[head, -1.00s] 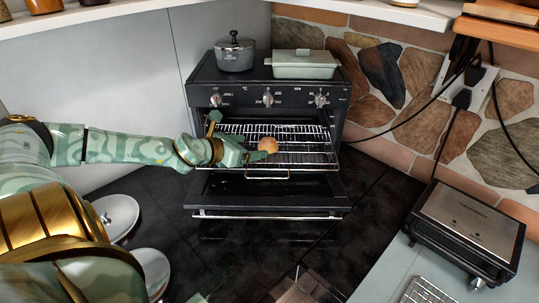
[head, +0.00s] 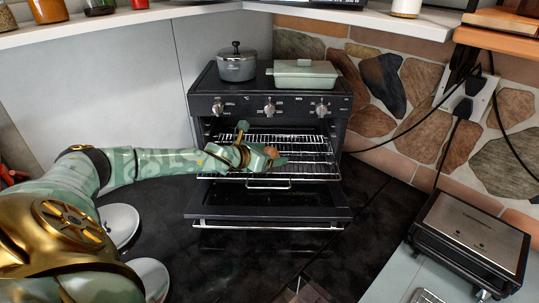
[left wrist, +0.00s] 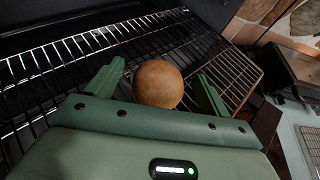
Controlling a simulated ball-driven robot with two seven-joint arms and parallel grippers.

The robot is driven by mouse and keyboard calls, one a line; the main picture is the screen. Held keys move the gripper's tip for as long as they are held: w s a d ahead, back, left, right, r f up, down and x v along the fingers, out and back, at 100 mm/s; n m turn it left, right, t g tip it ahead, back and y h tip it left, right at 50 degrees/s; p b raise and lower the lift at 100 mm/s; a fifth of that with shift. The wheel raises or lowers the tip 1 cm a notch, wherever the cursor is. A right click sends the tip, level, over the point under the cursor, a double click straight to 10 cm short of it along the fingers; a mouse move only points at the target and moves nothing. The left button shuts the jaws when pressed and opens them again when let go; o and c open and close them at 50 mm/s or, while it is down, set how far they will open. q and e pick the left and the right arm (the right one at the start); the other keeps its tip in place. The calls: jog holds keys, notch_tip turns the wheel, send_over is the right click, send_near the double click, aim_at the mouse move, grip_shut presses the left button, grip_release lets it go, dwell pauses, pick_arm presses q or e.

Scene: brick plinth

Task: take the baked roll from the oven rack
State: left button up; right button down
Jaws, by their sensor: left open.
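The baked roll (left wrist: 158,84) is round and brown. In the left wrist view it sits between the two fingers of my left gripper (left wrist: 155,86), with a visible gap beside the left finger. In the head view the roll (head: 270,152) shows only in part, behind my left gripper (head: 262,146). The gripper is open at the oven rack. The wire oven rack (head: 312,158) is pulled out of the oven (head: 270,85), and the oven door (head: 270,212) hangs open below it. My right gripper is not in view.
A grey pot (head: 237,65) and a pale green lidded dish (head: 302,74) stand on the oven top. A grill appliance (head: 472,240) sits on the counter at the right. A stone wall and hanging cables are right of the oven. Dark floor lies in front.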

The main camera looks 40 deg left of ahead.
pick_arm(q)
jog(key=shift+w, duration=0.25)
jog(key=c, duration=1)
jog(key=shift+c, duration=0.2)
